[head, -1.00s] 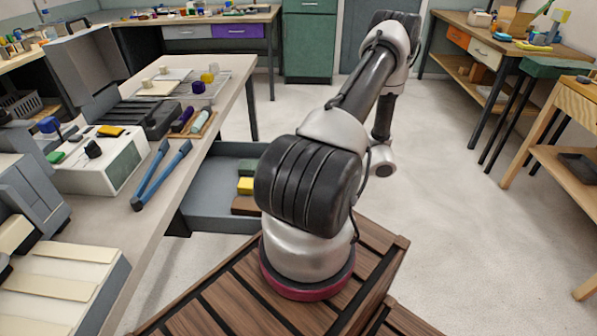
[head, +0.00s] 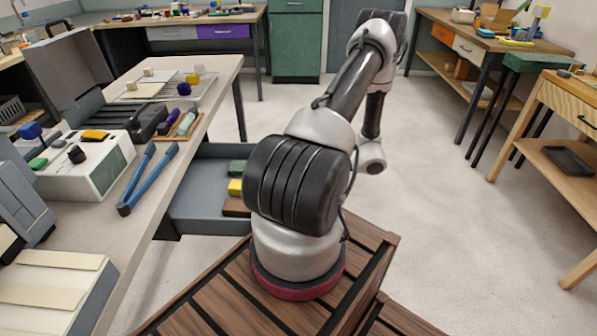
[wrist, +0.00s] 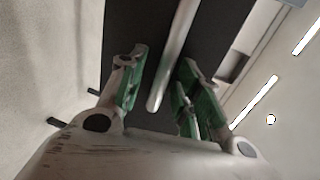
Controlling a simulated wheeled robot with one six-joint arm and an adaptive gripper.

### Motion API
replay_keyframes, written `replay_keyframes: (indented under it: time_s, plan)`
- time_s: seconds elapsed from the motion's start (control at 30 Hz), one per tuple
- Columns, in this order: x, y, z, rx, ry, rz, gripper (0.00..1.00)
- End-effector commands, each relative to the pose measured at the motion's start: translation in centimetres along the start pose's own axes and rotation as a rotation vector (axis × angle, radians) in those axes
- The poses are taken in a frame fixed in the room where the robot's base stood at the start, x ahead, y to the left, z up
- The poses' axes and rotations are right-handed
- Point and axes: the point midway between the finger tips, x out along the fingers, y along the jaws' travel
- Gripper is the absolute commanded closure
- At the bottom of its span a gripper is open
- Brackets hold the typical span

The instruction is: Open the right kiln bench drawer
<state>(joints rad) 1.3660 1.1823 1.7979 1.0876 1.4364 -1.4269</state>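My gripper (wrist: 155,85) shows in the wrist view with its green-padded fingers apart. A pale, bar-shaped rod (wrist: 172,58) lies between them, in front of a dark panel (wrist: 215,40); I cannot tell whether the fingers touch it or which furniture it belongs to. In the head view my gripper is hidden. I cannot tell which bench is the kiln bench. The back left bench has a grey drawer (head: 172,33) and a purple drawer (head: 222,32), both shut. The back right bench has an orange drawer (head: 441,35) and a cream drawer (head: 478,52), both apparently shut.
A grey drawer (head: 185,212) stands open under the near left bench (head: 190,285), holding coloured blocks. Blue tongs (head: 148,180) lie on that bench. A wooden table (head: 560,100) stands at the right. The pale floor (head: 440,230) between is clear.

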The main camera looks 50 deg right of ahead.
Motion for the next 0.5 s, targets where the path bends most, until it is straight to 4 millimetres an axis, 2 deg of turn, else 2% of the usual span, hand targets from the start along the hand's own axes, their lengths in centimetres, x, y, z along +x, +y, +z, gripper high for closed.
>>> replay_keyframes:
  time_s: [0.17, 0.5]
  plan:
    - [-2.4, 0.0, -0.1, -0.001, 0.004, 0.000, 0.66]
    - [-9.7, 0.1, 0.0, -0.001, 0.003, 0.002, 0.66]
